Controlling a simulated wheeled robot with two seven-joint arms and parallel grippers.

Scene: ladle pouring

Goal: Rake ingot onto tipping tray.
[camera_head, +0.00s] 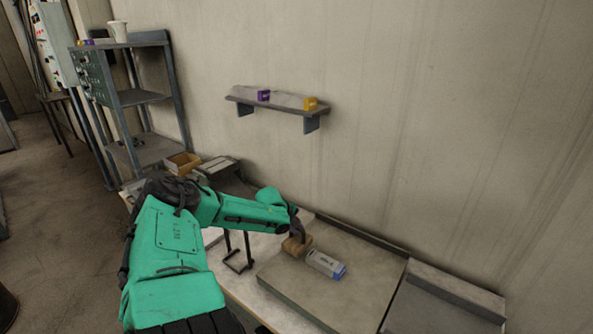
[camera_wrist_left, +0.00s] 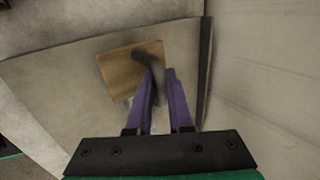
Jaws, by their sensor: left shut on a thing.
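My left gripper (camera_head: 297,234) reaches over the work surface. In the left wrist view its purple fingers (camera_wrist_left: 158,75) are shut on the dark handle (camera_wrist_left: 148,64) of a wooden-headed tool, which looks like the rake. The tan rake head (camera_head: 297,246) is at the table panel; it also shows in the left wrist view (camera_wrist_left: 120,72). A white block with a blue end (camera_head: 326,263), perhaps the ingot, lies just right of the rake head; I cannot tell if they touch. A grey panel with a raised back edge (camera_head: 430,306), perhaps the tipping tray, is further right. My right gripper is not in view.
A dark wire stand (camera_head: 238,262) stands left of the rake. A wall shelf (camera_head: 278,107) holds a purple and a yellow box. An open brown box (camera_head: 183,163) and a metal rack (camera_head: 130,98) are at the back left. The panel right of the block is clear.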

